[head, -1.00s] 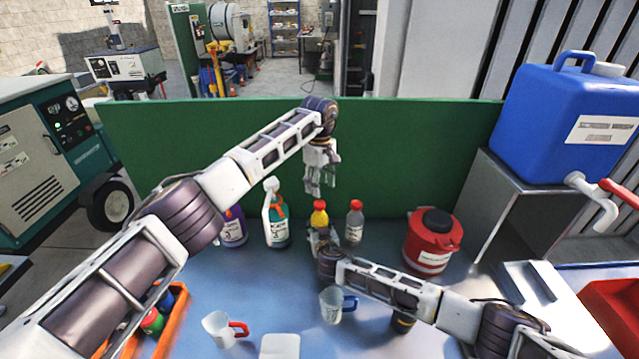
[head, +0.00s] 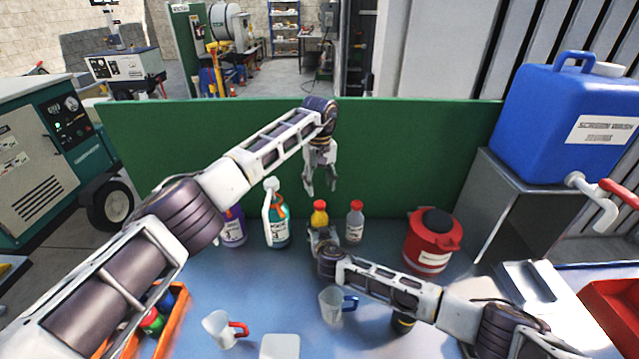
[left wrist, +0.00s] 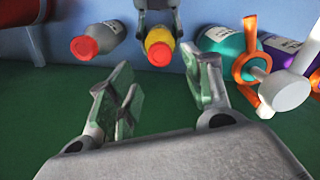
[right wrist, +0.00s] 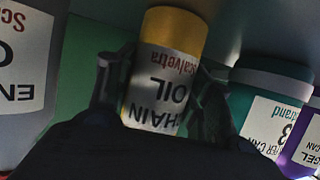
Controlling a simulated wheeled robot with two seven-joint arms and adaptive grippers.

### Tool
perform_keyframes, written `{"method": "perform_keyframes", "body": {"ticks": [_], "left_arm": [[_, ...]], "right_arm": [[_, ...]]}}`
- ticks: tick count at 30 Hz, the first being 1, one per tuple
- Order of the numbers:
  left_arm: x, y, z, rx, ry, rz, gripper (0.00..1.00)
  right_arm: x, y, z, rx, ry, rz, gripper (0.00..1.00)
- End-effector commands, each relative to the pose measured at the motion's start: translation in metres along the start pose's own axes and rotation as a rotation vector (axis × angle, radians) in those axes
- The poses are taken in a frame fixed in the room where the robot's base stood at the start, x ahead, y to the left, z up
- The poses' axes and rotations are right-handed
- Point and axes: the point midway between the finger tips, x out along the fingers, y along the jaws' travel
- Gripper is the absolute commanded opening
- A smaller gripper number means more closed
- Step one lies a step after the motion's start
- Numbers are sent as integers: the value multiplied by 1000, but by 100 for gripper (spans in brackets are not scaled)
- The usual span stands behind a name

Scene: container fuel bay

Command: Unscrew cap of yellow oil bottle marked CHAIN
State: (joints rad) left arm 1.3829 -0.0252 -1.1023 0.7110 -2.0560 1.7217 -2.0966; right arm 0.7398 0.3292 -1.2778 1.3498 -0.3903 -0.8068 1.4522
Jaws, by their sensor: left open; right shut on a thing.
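The yellow bottle (head: 320,212) with a red cap stands upright near the back of the bench. Its label in the right wrist view reads CHAIN OIL (right wrist: 158,95). My right gripper (head: 322,238) is shut on the bottle's body from the front and hides its lower part in the head view. My left gripper (head: 321,188) is open and empty above the bottle, pointing down. In the left wrist view the red cap (left wrist: 158,54) lies beyond the open fingers (left wrist: 165,88), apart from them.
A grey bottle with a red cap (head: 355,222) stands close on the right. A teal spray bottle (head: 276,225) and a purple bottle (head: 234,228) stand on the left. A red can (head: 432,245), a jug (head: 333,304) and a mug (head: 220,330) are also on the bench. A green panel (head: 420,150) stands behind.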

Motion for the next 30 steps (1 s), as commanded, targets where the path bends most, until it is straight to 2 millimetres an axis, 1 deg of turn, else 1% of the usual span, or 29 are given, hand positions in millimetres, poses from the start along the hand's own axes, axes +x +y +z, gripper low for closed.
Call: {"method": "perform_keyframes", "body": {"ticks": [5,11,14,24,30], "left_arm": [[1,0,0,-1,0,0,50],[8,0,0,-1,-1,-1,50],[16,0,0,-1,-1,-1,50],[54,0,1,-1,-2,0,50],[72,0,0,-2,-1,-1,50]], "right_arm": [[0,0,0,0,0,0,0],[0,0,0,0,0,0,0],[0,0,0,0,0,0,0],[0,0,0,0,0,0,0],[0,0,0,0,0,0,0]]}}
